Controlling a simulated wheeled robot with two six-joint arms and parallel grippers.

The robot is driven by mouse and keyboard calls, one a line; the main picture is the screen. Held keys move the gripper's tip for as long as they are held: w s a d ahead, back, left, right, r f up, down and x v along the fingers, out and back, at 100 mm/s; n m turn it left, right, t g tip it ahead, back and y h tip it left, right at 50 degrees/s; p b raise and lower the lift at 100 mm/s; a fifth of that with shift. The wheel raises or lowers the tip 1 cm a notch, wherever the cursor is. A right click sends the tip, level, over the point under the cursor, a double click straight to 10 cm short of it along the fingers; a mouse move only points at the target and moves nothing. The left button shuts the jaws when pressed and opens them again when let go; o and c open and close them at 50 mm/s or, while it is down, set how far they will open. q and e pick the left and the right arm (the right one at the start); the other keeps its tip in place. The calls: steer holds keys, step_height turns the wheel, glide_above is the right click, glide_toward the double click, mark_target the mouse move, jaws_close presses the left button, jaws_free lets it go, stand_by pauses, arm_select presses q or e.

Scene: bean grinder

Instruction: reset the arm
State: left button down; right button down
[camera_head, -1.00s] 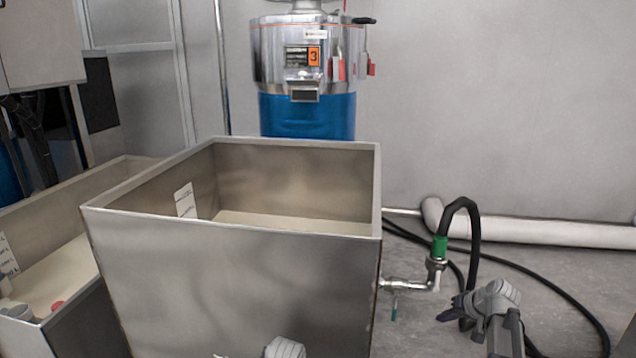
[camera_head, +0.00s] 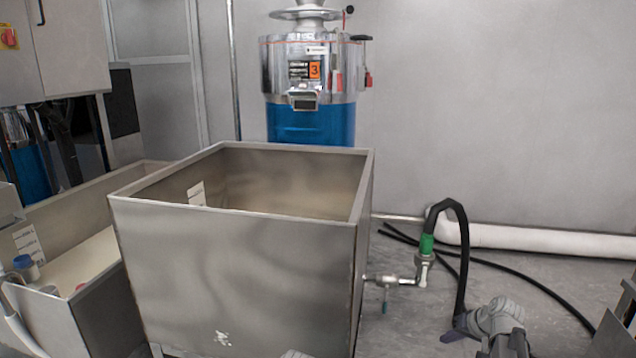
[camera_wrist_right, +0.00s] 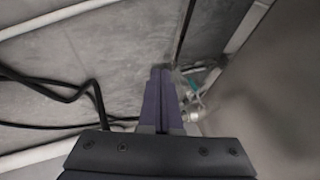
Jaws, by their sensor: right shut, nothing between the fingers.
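My right gripper (camera_head: 452,336) shows at the lower right of the head view, over the floor to the right of the big steel bin. In the right wrist view the two fingers of my right gripper (camera_wrist_right: 160,100) lie together with nothing between them. The gripper is apart from the bin's valve and hose. My left gripper cannot be made out. A small piece of a grey arm part shows at the bottom edge in front of the bin.
The open steel bin (camera_head: 230,270) stands in the middle. Its valve (camera_head: 395,280) with a green fitting and black hose (camera_head: 464,250) sticks out right. A blue and chrome grinder (camera_head: 312,90) stands behind. A second bin (camera_head: 95,310) is at left. A white pipe (camera_head: 550,240) runs along the wall.

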steer(key=s+a+n+g+p, duration=0.2)
steer(key=s+a, duration=0.2)
steer(key=a, duration=0.5)
steer(key=s+a+n+g+p, duration=0.1)
steer(key=s+a, duration=0.3)
steer(key=a, duration=0.4)
steer(key=s+a+r+n+g+h+p, duration=0.2)
steer(key=s+a, duration=0.4)
steer(key=s, duration=0.2)
steer(key=s+a+r+n+g+h+p, duration=0.1)
steer(key=s+a+r+n+h+p, duration=0.1)
steer(key=s+a, duration=0.55)
step_height(320, 180, up, 38)
steer(key=p, duration=3.7)
steer(key=shift+s+d+f+p, duration=0.15)
steer(key=shift+d+f+p, duration=0.05)
steer(key=shift+d+p, duration=0.2)
